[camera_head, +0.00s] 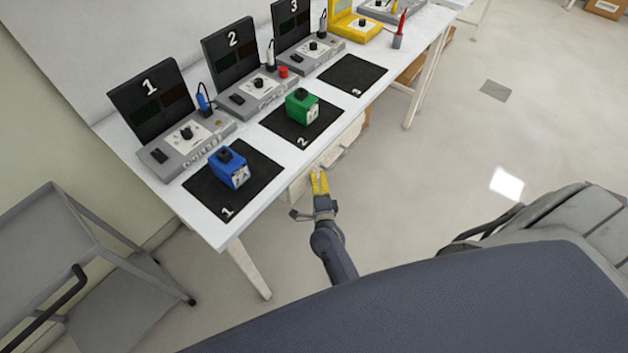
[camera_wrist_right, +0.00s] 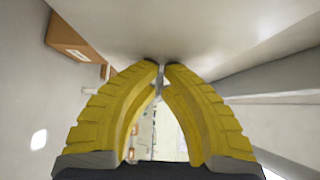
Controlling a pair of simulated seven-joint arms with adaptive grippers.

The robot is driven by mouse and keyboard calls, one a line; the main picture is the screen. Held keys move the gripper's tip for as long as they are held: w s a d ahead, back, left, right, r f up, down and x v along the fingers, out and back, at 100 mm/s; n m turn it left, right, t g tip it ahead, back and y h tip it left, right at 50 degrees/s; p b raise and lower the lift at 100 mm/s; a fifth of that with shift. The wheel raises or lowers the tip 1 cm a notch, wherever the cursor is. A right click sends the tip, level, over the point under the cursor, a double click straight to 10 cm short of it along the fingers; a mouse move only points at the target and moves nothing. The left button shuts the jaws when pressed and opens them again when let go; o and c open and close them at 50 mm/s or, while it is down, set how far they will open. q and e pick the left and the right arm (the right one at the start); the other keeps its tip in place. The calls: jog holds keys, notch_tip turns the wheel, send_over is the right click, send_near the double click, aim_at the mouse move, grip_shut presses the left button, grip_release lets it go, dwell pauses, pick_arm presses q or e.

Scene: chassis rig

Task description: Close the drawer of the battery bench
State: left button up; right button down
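The battery bench (camera_head: 178,208) is a long white table running from lower left to upper right in the head view. A pale drawer (camera_head: 299,187) shows below its front edge, beside my right gripper; how far it stands out is hard to tell. My right gripper (camera_head: 320,180) has yellow fingers pointing toward the bench front at the drawer. In the right wrist view, its fingertips (camera_wrist_right: 162,66) nearly meet, with a thin gap and nothing clearly held. A pale surface fills the upper part of that view. Contact with the drawer cannot be told. My left gripper is not in view.
A blue battery (camera_head: 230,169) and a green battery (camera_head: 302,107) stand on black mats 1 and 2. Mat 3 (camera_head: 352,74) is bare. Numbered testers line the back. A grey cart (camera_head: 45,240) stands at left. Open floor (camera_head: 440,140) lies right of the bench.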

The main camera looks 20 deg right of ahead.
dwell(0.4)
jog(key=s+d+v, duration=0.1)
jog(key=d+v, duration=0.2)
jog(key=v, duration=1)
jog(key=s+a+f+n+g+y, duration=0.25)
jog(key=s+f+n, duration=0.2)
jog(key=f, duration=0.45)
jog(key=s+a+f+n+g+y, duration=0.2)
jog(key=s+a+f+n+g, duration=0.15)
jog(key=f+n, duration=0.4)
jog(key=s+a+f+n+g+y, duration=0.2)
jog(key=s+a+f+n, duration=0.25)
jog(key=f, duration=0.55)
jog(key=s+d+f+n+g, duration=0.25)
jog(key=s+f, duration=0.35)
jog(key=s, duration=0.3)
jog(key=s+d+f+n+g, duration=0.1)
jog(key=s+f+n+g, duration=0.25)
jog(key=s+f, duration=0.35)
jog(key=s+d+f+n+g, duration=0.1)
jog(key=s+d+f+n, duration=0.1)
jog(key=s+d, duration=0.5)
jog(key=s+h, duration=0.1)
jog(key=s, duration=0.3)
jog(key=shift+f+n+g, duration=0.2)
jog(key=shift+n+g, duration=0.15)
jog(key=shift+g, duration=0.05)
